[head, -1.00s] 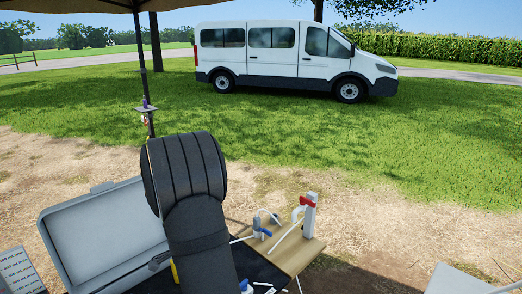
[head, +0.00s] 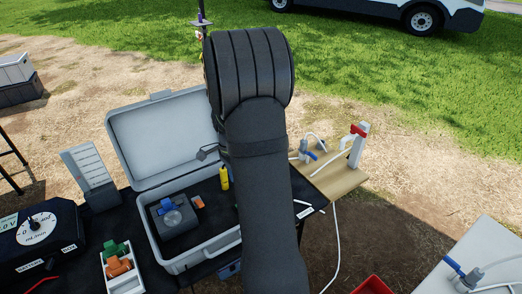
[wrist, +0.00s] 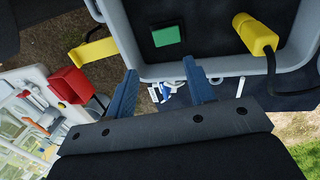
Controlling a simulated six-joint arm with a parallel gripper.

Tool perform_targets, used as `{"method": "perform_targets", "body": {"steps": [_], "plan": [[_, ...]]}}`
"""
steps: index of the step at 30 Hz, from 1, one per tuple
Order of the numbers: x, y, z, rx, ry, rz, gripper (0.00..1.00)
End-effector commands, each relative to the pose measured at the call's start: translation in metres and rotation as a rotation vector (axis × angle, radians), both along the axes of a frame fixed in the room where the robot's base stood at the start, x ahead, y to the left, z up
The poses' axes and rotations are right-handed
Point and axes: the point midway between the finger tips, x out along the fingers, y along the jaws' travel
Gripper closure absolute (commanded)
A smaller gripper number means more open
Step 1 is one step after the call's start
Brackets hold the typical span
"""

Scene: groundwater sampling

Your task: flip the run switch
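The open grey case (head: 160,138) stands on the black-topped table, with a dark inner panel. In the wrist view, a green rectangular piece (wrist: 166,36) is set in that dark panel (wrist: 205,25). I cannot tell for sure if it is the run switch; no label is readable. My gripper (wrist: 160,68) is open and empty, its two blue fingers pointing at the case rim (wrist: 205,66) below the green piece. In the head view my arm hides the gripper and the right part of the case.
A yellow plug (wrist: 252,33) with a black cable sits beside the green piece. A blue-knobbed grey unit (head: 176,218) is in the case. A dial gauge box (head: 38,232) stands left. A wooden board (head: 340,178) with tubing is at right. A red bin (head: 372,286) is at the bottom.

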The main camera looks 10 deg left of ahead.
Motion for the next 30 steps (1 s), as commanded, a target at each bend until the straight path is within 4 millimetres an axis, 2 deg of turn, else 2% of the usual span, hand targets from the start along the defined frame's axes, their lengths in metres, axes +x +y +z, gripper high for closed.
{"method": "perform_targets", "body": {"steps": [5, 21, 25, 30], "plan": [[0.007, 0.006, 0.006, 0.011, 0.042, 0.177, 0.51], [0.038, 0.037, 0.044, 0.145, 0.344, 1.231, 0.51], [0.041, 0.041, 0.051, 0.181, 0.397, 1.392, 0.51], [0.043, 0.043, 0.054, 0.205, 0.428, 1.488, 0.51]]}}
